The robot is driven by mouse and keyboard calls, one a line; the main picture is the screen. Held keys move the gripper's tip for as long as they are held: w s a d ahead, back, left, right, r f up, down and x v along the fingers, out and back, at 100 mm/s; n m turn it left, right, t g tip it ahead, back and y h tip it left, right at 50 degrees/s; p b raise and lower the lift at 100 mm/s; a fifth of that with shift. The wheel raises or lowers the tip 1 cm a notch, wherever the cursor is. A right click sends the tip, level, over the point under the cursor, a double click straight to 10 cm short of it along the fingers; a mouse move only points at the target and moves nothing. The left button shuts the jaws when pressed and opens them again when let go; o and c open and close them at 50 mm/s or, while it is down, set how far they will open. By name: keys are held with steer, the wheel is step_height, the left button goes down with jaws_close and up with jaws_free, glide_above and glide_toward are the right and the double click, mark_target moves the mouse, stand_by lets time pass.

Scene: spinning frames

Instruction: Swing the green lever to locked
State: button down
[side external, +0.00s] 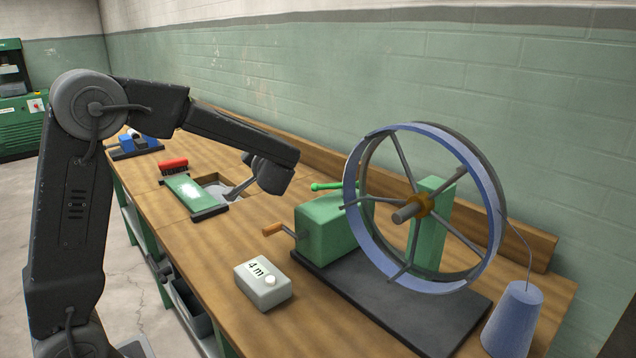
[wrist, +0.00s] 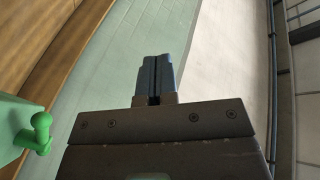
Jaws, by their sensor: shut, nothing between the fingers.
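The green lever (side external: 326,186) is a short bright green handle with a round knob. It sits on top of the green gearbox (side external: 328,226), beside the large wheel. In the wrist view the green lever (wrist: 38,128) shows at the lower left, with part of the green gearbox (wrist: 12,120) beside it. My gripper (wrist: 153,72) is shut and empty, with its fingers together. In the side view my gripper (side external: 232,194) is left of the lever and apart from it, near a recess in the bench. No locked mark is readable.
A blue-rimmed spoked wheel (side external: 478,195) stands on a dark base right of the gearbox. A wooden crank handle (side external: 272,229) sticks out left. A grey box marked "4 m" (side external: 263,287), a blue cone (side external: 513,315) and a red-topped block (side external: 173,165) stand on the bench (side external: 215,250).

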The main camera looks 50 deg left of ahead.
steer(key=w+d+r+n+g+h, duration=0.1)
steer(key=w+d+n+g+h, duration=0.1)
steer(key=w+d+n+h, duration=0.2)
steer(key=w+d+r+n+g+h, duration=0.2)
steer(key=d+n+h, duration=0.3)
steer(key=d+h, duration=0.3)
steer(key=shift+w+d+r+n+g, duration=0.3)
steer(key=shift+w+d+g, duration=0.1)
steer(key=shift+w+g, duration=0.4)
steer(key=shift+f, duration=0.1)
steer(key=x, duration=1)
steer(key=shift+w, duration=0.1)
